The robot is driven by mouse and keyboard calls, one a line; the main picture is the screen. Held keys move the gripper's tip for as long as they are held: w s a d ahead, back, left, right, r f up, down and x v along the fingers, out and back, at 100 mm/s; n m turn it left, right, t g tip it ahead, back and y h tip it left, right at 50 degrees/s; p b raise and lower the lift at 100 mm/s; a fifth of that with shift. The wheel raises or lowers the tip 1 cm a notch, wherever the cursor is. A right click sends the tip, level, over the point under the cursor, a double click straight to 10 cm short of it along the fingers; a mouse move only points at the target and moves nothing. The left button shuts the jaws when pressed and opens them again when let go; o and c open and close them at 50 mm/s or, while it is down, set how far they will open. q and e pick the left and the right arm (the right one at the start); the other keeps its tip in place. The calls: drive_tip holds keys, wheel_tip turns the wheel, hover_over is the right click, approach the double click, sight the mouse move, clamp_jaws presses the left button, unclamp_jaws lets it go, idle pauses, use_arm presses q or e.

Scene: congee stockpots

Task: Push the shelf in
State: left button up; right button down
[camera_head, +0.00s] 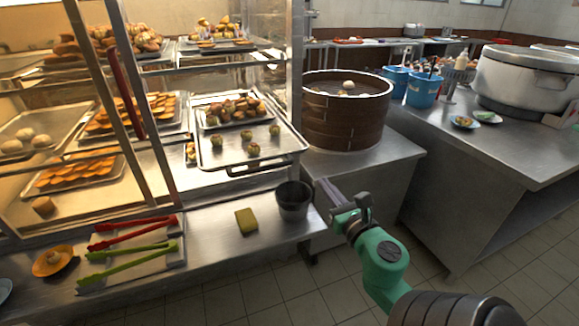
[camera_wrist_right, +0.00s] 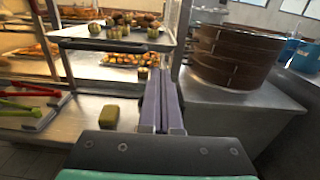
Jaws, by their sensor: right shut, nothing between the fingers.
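The metal shelf (camera_head: 213,158) sticks out from the front of the glass food cabinet in the head view, with a dark handle (camera_head: 262,170) along its front edge. It carries a smaller tray of round snacks (camera_head: 240,109) and several loose green-topped buns. The shelf also shows at the upper left of the right wrist view (camera_wrist_right: 78,42). My right gripper (camera_head: 323,185) is shut and empty, in front of the cabinet, to the right of the shelf and apart from it. Its fingers point up and forward in the right wrist view (camera_wrist_right: 161,75). My left gripper is not in view.
A dark metal cup (camera_head: 293,203) and a green sponge (camera_head: 246,221) stand on the counter below the shelf. Red tongs (camera_head: 130,231) and green tongs (camera_head: 125,262) lie at left. A large wooden steamer (camera_head: 342,118) stands right of the cabinet. Floor at lower right is clear.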

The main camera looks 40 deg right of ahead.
sight(300, 153)
drive_tip(key=x, duration=0.4)
drive_tip(key=p+x, duration=0.1)
drive_tip(key=x, duration=0.3)
drive_tip(key=p+x, duration=0.1)
drive_tip(key=x, duration=0.4)
drive_tip(key=shift+d+f, duration=0.1)
drive_tip(key=shift+d, duration=0.2)
drive_tip(key=shift+w, duration=0.15)
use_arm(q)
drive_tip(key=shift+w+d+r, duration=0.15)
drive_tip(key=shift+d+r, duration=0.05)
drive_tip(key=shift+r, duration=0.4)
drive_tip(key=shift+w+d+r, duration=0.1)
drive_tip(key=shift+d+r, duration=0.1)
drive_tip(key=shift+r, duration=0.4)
